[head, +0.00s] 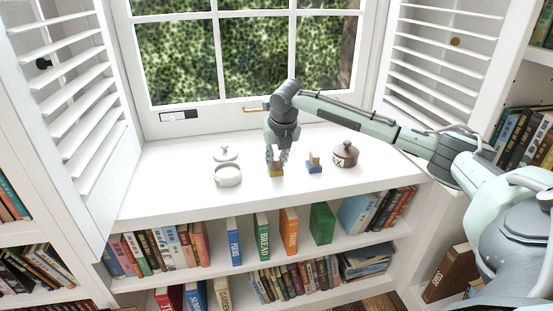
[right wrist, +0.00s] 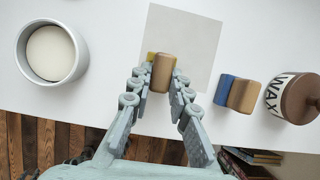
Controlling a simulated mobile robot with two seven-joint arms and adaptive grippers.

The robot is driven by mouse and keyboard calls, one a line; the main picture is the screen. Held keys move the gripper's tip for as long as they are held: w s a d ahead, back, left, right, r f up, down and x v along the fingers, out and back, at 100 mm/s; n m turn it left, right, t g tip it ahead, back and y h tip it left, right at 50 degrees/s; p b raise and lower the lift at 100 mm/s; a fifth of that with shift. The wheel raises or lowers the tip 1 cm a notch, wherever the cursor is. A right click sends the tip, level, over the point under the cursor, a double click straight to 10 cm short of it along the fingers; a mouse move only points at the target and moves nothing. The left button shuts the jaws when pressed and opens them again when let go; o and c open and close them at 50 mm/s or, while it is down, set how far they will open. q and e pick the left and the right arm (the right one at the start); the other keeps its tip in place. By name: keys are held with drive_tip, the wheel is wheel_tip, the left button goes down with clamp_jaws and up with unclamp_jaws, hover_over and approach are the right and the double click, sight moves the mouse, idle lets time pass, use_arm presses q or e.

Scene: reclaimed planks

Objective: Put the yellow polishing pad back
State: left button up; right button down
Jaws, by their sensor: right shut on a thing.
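The yellow polishing pad (head: 277,172), a yellow block with a brown wooden handle, is at the middle of the white window seat. My right gripper (head: 277,155) points down from above and is shut on it. In the right wrist view the wooden handle (right wrist: 163,72) is between my fingertips, with a bit of yellow (right wrist: 151,56) showing beside it. A pale grey square (right wrist: 190,38) lies under and behind the pad there. I cannot tell whether the pad touches the surface. My left gripper is not in view.
A blue pad with a wooden handle (head: 314,164) and a brown-lidded WAX tin (head: 345,154) stand to the right. An open white round tin (head: 228,176) and a white lid (head: 226,153) are to the left. Shelves of books (head: 262,236) lie below the front edge.

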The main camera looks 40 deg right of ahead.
drive_tip(key=c, duration=1.4)
unclamp_jaws()
drive_tip(key=shift+f, duration=0.1)
drive_tip(key=v, duration=1.2)
